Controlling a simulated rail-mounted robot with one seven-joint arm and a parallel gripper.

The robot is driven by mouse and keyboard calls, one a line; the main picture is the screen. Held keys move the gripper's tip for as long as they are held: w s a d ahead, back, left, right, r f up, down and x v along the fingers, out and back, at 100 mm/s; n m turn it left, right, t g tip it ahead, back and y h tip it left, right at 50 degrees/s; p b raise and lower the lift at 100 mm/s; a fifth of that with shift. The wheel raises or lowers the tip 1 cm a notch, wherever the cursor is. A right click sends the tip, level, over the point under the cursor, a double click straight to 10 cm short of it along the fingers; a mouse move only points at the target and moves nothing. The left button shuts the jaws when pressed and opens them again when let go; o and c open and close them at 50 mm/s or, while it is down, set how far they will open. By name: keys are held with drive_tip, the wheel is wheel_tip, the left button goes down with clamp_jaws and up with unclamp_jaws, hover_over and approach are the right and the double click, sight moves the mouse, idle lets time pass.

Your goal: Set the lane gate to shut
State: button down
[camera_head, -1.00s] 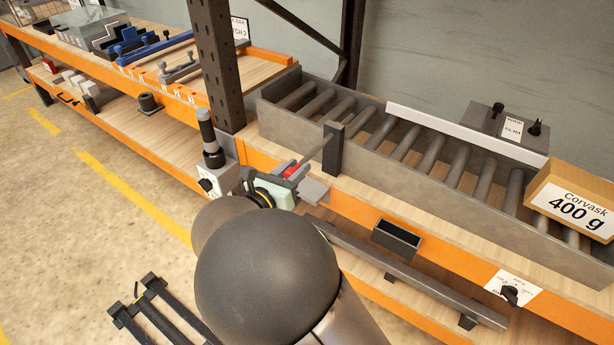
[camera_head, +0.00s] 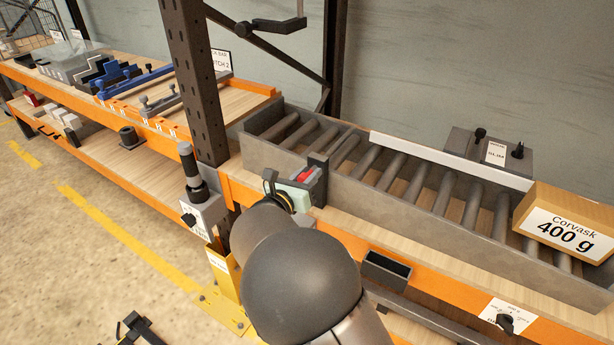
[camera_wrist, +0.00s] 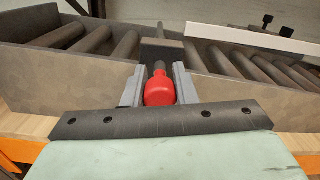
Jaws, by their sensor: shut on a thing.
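The lane gate shows as a dark upright post (camera_head: 318,172) on the near wall of the roller lane (camera_head: 400,207), with a red knob (camera_head: 304,175) in front. In the wrist view the red knob (camera_wrist: 159,88) sits between the two grey fingers of my gripper (camera_wrist: 158,84), which is shut on it. A short dark stem runs from the knob towards the dark gate block (camera_wrist: 161,48). My gripper (camera_head: 303,180) is close against the post in the head view. How far the gate reaches across the rollers is not clear.
A carton marked Corvask 400 g (camera_head: 565,222) stands on the rollers at the right. A dark open box (camera_head: 387,269) is on the orange shelf front. A post with a black knob (camera_head: 195,190) stands left of my gripper. A thick dark rack upright (camera_head: 197,85) is close behind it.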

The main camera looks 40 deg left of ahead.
drive_tip(key=c, duration=1.2)
unclamp_jaws()
drive_tip(key=shift+w, duration=0.3)
drive_tip(key=shift+o, duration=0.2)
drive_tip(key=shift+s, duration=0.1)
drive_tip(key=s+d+b, duration=0.1)
drive_tip(key=s+d, duration=0.1)
drive_tip(key=s, duration=1.5)
drive_tip(key=shift+s, duration=0.15)
